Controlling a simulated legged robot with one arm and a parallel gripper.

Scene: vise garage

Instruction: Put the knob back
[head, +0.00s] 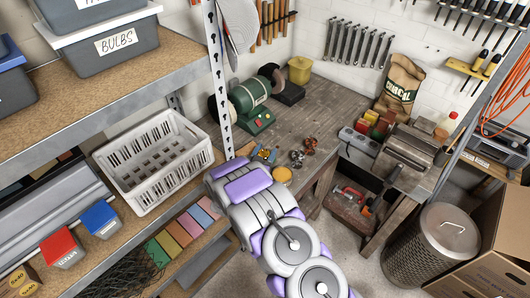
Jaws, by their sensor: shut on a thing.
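My white and purple arm (250,195) reaches up from the bottom middle to the front edge of the workbench. My gripper's fingers do not show; they are out of sight beyond or behind the arm. I cannot make out the knob, and anything held is hidden. A small blue and orange item (265,153) lies on the wooden workbench (340,100) just past the arm's far end. A yellow round piece (281,175) shows beside the arm at the bench edge. I cannot tell whether either belongs to a vise.
A green bench grinder (250,103) stands at the back left of the bench, with small reddish-brown parts (298,157) nearer the front. A metal shelf post (218,75) rises left of the arm, beside a white basket (152,160). A metal bin (430,245) stands at right.

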